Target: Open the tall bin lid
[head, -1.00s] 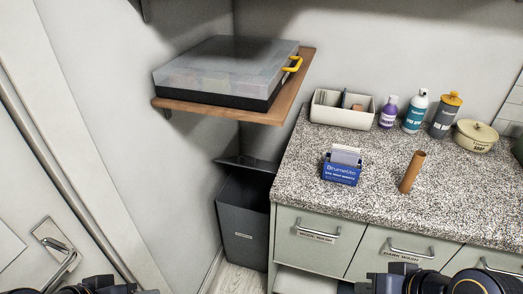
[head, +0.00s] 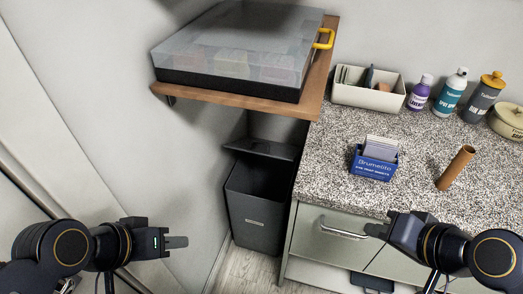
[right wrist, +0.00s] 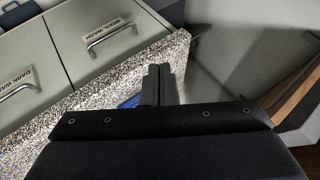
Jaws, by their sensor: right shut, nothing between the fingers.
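The tall bin (head: 258,218) is dark grey and stands on the floor between the wall and the counter. Its lid (head: 264,149) is tilted up at the back, and the dark inside of the bin shows. My left gripper (head: 180,242) is left of the bin, apart from it, pointing right; its side-on fingers do not show whether they are apart. My right gripper (head: 374,230) is shut and empty in front of the counter drawers, right of the bin. Its closed fingers show in the right wrist view (right wrist: 158,84).
A wooden shelf (head: 317,92) with a clear-lidded case (head: 235,55) overhangs the bin area. The speckled counter (head: 330,150) holds a blue card box (head: 373,168), a brown cylinder (head: 456,168), an organiser tray (head: 365,97) and bottles. A drawer handle (head: 344,231) is near my right gripper.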

